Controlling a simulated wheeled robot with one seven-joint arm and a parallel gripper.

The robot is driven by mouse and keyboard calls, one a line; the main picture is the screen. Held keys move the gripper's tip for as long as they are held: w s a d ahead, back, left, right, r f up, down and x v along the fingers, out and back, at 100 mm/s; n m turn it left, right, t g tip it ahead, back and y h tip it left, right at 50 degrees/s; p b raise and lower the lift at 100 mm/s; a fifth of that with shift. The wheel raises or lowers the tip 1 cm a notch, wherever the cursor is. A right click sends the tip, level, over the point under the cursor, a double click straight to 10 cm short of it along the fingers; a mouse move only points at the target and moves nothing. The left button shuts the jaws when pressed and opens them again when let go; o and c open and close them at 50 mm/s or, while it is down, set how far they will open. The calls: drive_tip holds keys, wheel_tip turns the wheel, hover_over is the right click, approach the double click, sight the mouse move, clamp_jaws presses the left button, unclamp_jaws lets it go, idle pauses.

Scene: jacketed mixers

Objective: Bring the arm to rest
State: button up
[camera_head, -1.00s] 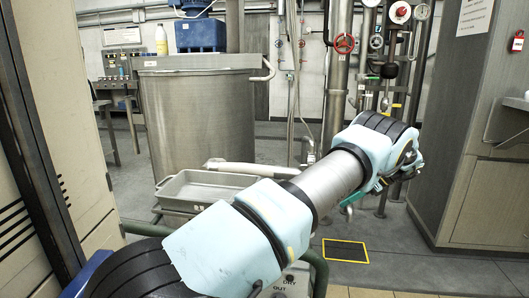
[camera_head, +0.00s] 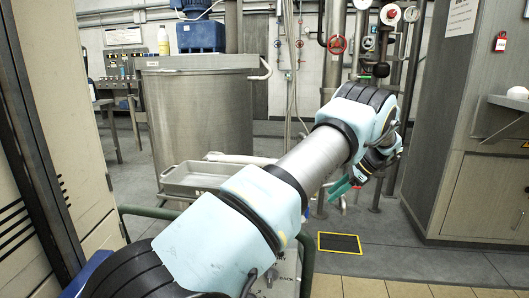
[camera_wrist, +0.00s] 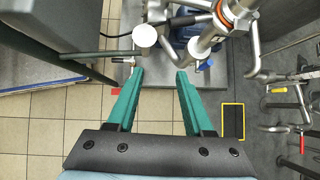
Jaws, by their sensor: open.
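My gripper (camera_wrist: 158,88) shows in the wrist view with its two green fingers apart and nothing between them. It points down over the tiled floor, with pipework beyond the fingertips. In the head view my arm stretches from the lower left toward the middle right. The gripper (camera_head: 343,188) hangs at the far end of the arm, partly hidden behind the last links.
A large steel vessel (camera_head: 200,120) stands behind the arm, with a grey tray (camera_head: 190,180) in front of it. Pipes with a red valve wheel (camera_head: 337,44) rise behind the wrist. A grey cabinet (camera_head: 465,195) stands at right. A yellow-framed floor plate (camera_head: 339,243) lies below.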

drive_tip(key=s+a+r+n+g+h, duration=0.1)
drive_tip(key=s+a+r+n+h, duration=0.3)
drive_tip(key=a, duration=0.6)
drive_tip(key=s+a+r+n+g+h, duration=0.15)
drive_tip(key=s+a+r+n, duration=0.35)
drive_tip(key=a, duration=0.6)
drive_tip(key=s+a+r+n+t+h, duration=0.1)
drive_tip(key=s+a+n, duration=0.4)
drive_tip(key=s, duration=0.3)
drive_tip(key=s+a+n+t+h, duration=0.1)
drive_tip(key=s+a+n+t, duration=0.1)
drive_tip(key=s+a+n, duration=0.4)
drive_tip(key=s+d+f+g+b, duration=0.15)
drive_tip(key=s+f+b, duration=0.25)
drive_tip(key=f+b, duration=0.75)
wheel_tip(320, 180, up, 19)
drive_tip(key=p, duration=1.9)
drive_tip(key=shift+w+f+m+p, duration=0.2)
drive_tip(key=shift+m+p, duration=0.1)
drive_tip(key=shift+p, duration=0.05)
drive_tip(key=shift+d, duration=0.1)
